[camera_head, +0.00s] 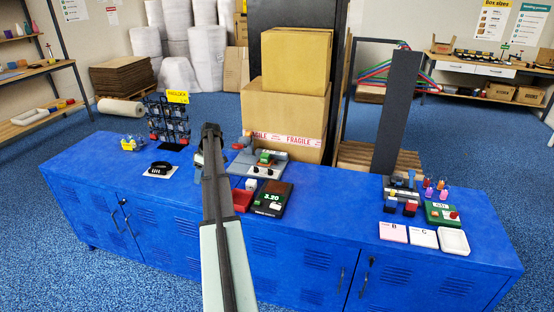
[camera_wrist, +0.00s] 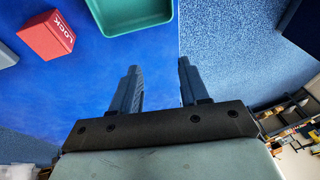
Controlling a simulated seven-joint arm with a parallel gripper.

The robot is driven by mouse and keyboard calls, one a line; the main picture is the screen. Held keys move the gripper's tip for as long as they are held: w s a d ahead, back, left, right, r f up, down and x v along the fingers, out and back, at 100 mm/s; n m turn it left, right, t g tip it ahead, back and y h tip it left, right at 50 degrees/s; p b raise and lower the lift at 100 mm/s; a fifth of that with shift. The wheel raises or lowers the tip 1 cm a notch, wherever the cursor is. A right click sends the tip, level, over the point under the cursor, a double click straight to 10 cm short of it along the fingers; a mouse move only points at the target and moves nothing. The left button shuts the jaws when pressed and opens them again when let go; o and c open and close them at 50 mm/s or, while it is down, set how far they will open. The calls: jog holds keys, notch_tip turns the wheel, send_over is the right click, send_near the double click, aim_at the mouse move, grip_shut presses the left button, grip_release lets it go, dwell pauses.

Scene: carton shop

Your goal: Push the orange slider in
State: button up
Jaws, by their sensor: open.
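I cannot clearly pick out the orange slider in either view. A grey device (camera_head: 270,171) with a green part, white knobs and a small orange-brown patch stands on the blue cabinet top (camera_head: 330,190), in front of the cartons; its details are too small to tell. My gripper (camera_wrist: 160,88) is open with nothing between its fingers in the wrist view. In the head view my arm reaches over the cabinet, left of this device, and its fingers are mostly hidden.
A red LOCK block (camera_wrist: 47,36) and a green tray (camera_wrist: 130,12) show in the wrist view. A red tray (camera_head: 242,201) and a display reading 3.20 (camera_head: 272,200) lie near my arm. Stacked cartons (camera_head: 291,110) stand behind. Clear cabinet top lies right of the display.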

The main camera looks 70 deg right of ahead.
jog(key=s+d+r+t+h, duration=0.1)
jog(key=s+d+r, duration=0.2)
jog(key=s+d, duration=1.2)
jog(key=s+d+r+t+h, duration=0.1)
jog(key=s+d+r+h, duration=0.15)
jog(key=s+d, duration=1.25)
jog(key=shift+y, duration=0.45)
jog(key=x, duration=0.8)
jog(key=w+x, duration=0.1)
jog(key=x, duration=0.3)
jog(key=shift+w+d+f, duration=0.1)
jog(key=shift+d+f, duration=0.05)
jog(key=shift+d, duration=0.25)
jog(key=shift+c, duration=0.3)
grip_shut()
